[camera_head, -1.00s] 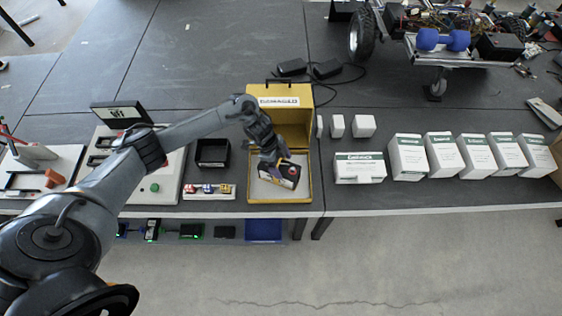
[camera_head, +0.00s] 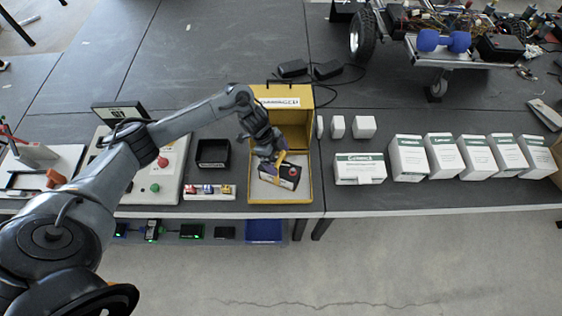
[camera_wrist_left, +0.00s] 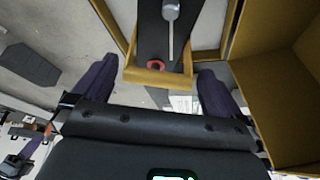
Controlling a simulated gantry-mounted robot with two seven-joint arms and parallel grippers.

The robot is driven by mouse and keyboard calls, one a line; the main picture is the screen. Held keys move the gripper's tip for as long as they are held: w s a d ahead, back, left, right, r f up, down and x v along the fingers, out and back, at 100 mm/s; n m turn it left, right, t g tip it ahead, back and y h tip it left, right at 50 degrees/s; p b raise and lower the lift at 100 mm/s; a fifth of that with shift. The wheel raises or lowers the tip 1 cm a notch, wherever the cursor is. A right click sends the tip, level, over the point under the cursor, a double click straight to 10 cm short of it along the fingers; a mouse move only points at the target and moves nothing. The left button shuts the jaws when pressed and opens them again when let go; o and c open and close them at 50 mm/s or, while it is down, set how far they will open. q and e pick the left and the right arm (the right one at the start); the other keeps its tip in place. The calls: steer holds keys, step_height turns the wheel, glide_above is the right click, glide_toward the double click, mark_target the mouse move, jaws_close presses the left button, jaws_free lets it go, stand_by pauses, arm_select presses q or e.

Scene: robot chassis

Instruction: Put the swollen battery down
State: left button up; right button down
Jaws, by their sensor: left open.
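The swollen battery (camera_head: 287,178) is a dark block with a red spot on top. It lies tilted inside the open yellow box (camera_head: 309,180), whose raised lid (camera_head: 276,89) carries a label that seems to read DAMAGED. My left gripper (camera_head: 271,166) is at the battery's upper left side, over the box. In the left wrist view, the fingers of my left gripper (camera_wrist_left: 155,88) are spread wide. The dark battery (camera_wrist_left: 151,35), with a red ring near its tan end, shows beyond and between them. I cannot tell whether a finger touches it. My right gripper is not in view.
A black open tray (camera_head: 213,154) and a strip with small coloured parts (camera_head: 209,191) stand left of the box. White cartons (camera_head: 360,168) line the right side. Black adapters (camera_head: 292,68) and a cable lie behind. The table's front edge is close below the box.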

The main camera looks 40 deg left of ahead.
arm_select(q)
steer(key=v, duration=0.8)
steer(key=s+d+f+n+t, duration=0.1)
steer(key=s+d+t, duration=0.15)
steer(key=d, duration=0.75)
steer(key=s+d+f+n+t, duration=0.1)
steer(key=d+f+t, duration=0.15)
steer(key=d, duration=0.85)
steer(key=s+a+r+n+g+y, duration=0.1)
steer(key=s+a+n, duration=0.3)
steer(key=s, duration=0.5)
steer(key=s+a+r+n+g+y, duration=0.2)
steer(key=s+a+n+y, duration=0.1)
steer(key=s+n, duration=0.3)
steer(key=s+a, duration=0.1)
steer(key=s, duration=0.1)
steer(key=shift+s, duration=0.35)
steer(key=shift+d, duration=0.1)
step_height(320, 180, up, 18)
steer(key=p, duration=1.8)
